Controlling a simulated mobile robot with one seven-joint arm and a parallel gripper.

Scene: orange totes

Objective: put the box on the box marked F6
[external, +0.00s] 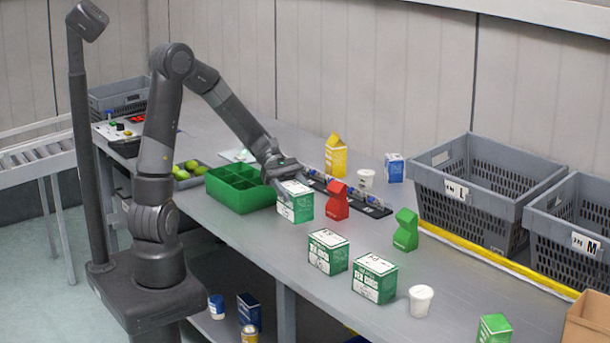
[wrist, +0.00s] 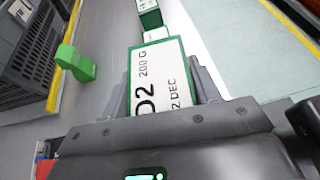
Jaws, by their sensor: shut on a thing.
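A green and white box (external: 296,203) is in my gripper (external: 281,170), which grips it from above; I cannot tell whether its base touches the table. In the wrist view the held box (wrist: 163,75) lies between the two fingers, its top reading "D2", "200 G" and a date ending "2 DEC". Two similar boxes stand on the table to the right and nearer the camera, a left one (external: 328,252) and a right one (external: 374,279). Part of one such box (wrist: 149,16) shows beyond the held box. I cannot read F6 on either.
A green divided tray (external: 238,200) is just left of the held box. A red shape (external: 337,203) stands close on its right, a green shape (external: 405,232) farther right. A white cup (external: 420,300) is beside the right box. Grey totes (external: 440,200) line the back.

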